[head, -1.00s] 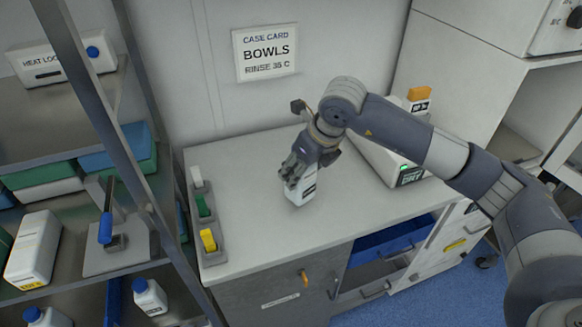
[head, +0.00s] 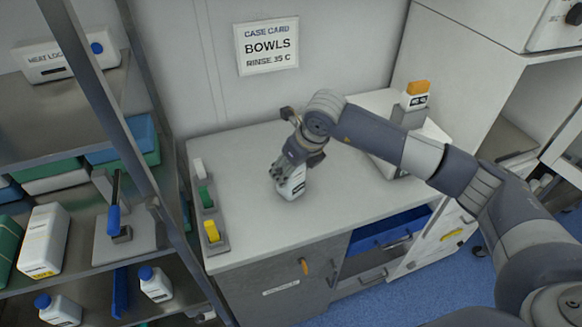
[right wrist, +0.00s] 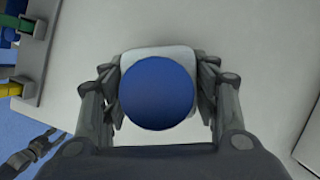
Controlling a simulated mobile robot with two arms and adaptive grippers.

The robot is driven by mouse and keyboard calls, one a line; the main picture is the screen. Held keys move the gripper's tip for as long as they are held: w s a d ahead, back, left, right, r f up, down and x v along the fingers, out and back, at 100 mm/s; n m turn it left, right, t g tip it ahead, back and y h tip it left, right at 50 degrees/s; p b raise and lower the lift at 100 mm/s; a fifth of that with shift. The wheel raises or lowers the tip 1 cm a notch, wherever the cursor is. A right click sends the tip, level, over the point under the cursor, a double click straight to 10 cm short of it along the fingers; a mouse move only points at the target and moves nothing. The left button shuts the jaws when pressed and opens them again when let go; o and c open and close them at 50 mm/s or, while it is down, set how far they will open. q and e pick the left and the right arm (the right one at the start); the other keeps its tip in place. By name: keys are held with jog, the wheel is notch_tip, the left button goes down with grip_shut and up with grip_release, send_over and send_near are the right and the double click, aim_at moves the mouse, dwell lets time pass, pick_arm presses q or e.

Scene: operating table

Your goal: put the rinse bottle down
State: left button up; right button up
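The rinse bottle (head: 293,185), white with a dark label, is at the middle of the white counter (head: 250,225). My right gripper (head: 287,178) is around it from above. In the right wrist view the blue cap (right wrist: 157,91) and pale shoulders of the bottle sit between the two fingers of my right gripper (right wrist: 158,88), which press against both sides. The bottle looks roughly upright, its base at or just above the counter; I cannot tell whether it touches.
A rack with white, green and yellow pieces (head: 208,215) stands on the counter's left. A white device (head: 395,150) stands at the right rear. A blue drawer (head: 388,237) is open below. Shelves with bottles (head: 155,284) are on the left. Counter around the bottle is clear.

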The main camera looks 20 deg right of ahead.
jog(key=shift+o, duration=0.5)
jog(key=shift+r, duration=0.15)
jog(key=b+v, duration=0.2)
jog(key=v, duration=1)
jog(key=shift+d, duration=0.1)
